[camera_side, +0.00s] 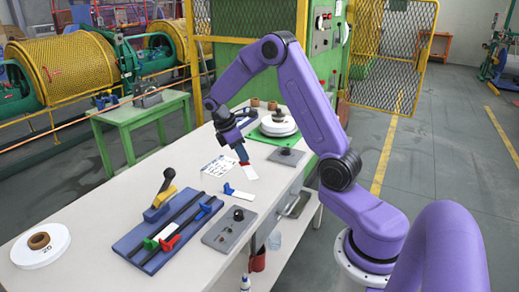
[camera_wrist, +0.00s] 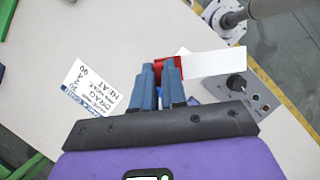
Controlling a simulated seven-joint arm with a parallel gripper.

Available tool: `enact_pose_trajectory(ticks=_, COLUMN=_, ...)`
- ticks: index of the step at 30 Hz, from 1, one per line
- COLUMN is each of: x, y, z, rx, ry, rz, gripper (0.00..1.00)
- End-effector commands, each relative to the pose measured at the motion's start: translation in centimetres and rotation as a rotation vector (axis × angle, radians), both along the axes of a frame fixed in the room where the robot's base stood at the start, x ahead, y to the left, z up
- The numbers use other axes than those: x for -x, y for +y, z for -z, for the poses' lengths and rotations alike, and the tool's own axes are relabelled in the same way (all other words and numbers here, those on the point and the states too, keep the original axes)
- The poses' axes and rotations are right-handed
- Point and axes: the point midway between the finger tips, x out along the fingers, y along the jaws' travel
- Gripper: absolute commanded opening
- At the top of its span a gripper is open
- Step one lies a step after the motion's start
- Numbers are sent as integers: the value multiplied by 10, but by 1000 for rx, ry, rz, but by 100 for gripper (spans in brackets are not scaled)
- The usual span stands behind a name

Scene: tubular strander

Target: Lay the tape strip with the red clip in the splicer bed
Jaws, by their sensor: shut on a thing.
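My gripper (camera_side: 242,157) points down over the white table and is shut on the red clip (camera_side: 244,163) of a tape strip. The white strip (camera_side: 250,174) hangs from the clip toward the front. In the wrist view, the red clip (camera_wrist: 176,66) sits at the blue fingertips (camera_wrist: 160,75) and the white strip (camera_wrist: 215,63) sticks out to the right. Whether the strip touches the table is unclear. The splicer bed is probably the blue board (camera_side: 126,243) with dark rails, at the front left, well away from my gripper. It carries green, red and blue blocks.
A second white strip with a blue clip (camera_side: 228,188) lies on the table near my gripper. A lever on a yellow block (camera_side: 165,195) stands at the board's back. Grey boxes (camera_side: 229,228), a printed card (camera_side: 217,166) and a white spool (camera_side: 40,246) lie around.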

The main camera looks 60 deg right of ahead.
Motion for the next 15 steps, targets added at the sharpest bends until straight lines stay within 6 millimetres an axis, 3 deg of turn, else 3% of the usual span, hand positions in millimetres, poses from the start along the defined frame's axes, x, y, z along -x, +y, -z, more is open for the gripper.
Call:
enact_pose_trajectory(ticks=7, x=-46, y=64, z=16, rx=-2, ry=3, rz=436, gripper=0)
enact_pose_trajectory(ticks=15, x=-73, y=124, z=26, rx=-2, ry=3, rz=770, gripper=0)
